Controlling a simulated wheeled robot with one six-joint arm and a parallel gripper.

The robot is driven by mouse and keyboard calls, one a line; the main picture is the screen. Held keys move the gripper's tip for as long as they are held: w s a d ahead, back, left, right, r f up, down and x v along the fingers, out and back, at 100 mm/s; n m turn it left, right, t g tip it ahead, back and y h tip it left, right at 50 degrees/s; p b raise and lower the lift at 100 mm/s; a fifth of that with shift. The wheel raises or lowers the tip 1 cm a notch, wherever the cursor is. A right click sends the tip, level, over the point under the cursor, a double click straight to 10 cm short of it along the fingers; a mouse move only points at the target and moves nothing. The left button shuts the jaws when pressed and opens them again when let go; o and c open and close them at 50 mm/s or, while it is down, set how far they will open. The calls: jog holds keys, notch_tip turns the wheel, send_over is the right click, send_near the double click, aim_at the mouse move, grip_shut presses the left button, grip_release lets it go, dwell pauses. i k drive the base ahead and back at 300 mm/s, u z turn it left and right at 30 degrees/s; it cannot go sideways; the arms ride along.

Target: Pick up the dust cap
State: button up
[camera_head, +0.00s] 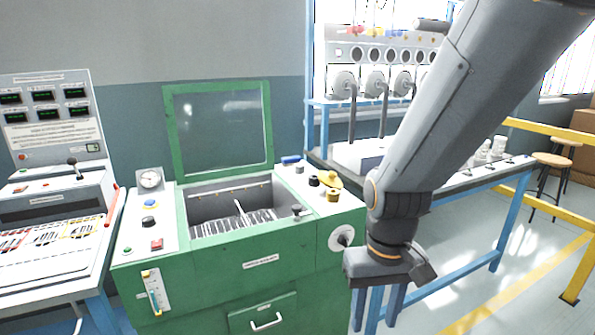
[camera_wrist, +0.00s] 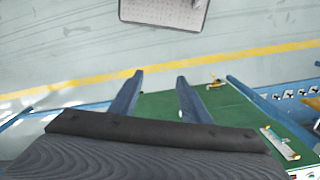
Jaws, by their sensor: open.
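I cannot pick out the dust cap for certain. Small parts stand on the right top panel of the green machine (camera_head: 225,265): a brass-coloured knob-like piece (camera_head: 333,195), a yellow piece (camera_head: 329,179) and a dark round piece (camera_head: 314,181). My gripper (camera_wrist: 160,76) is open and empty between its two fingers in the wrist view. In the head view its dark body hangs to the right of the machine's front, beside the silver disc (camera_head: 341,238). Its fingertips are hard to make out there.
The machine's glass lid (camera_head: 220,130) stands raised. A control desk (camera_head: 52,190) is at the left. A blue-framed bench (camera_head: 512,215) stands behind my arm at the right, with a yellow rail (camera_head: 555,135) beyond. A grey mat (camera_wrist: 163,12) lies on open floor.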

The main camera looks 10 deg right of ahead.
aim_at(330, 180)
jog(key=z, duration=1.6)
jog(key=i, duration=2.15)
jog(key=u, duration=2.9)
jog(key=i, duration=0.5)
jog(key=z, duration=0.1)
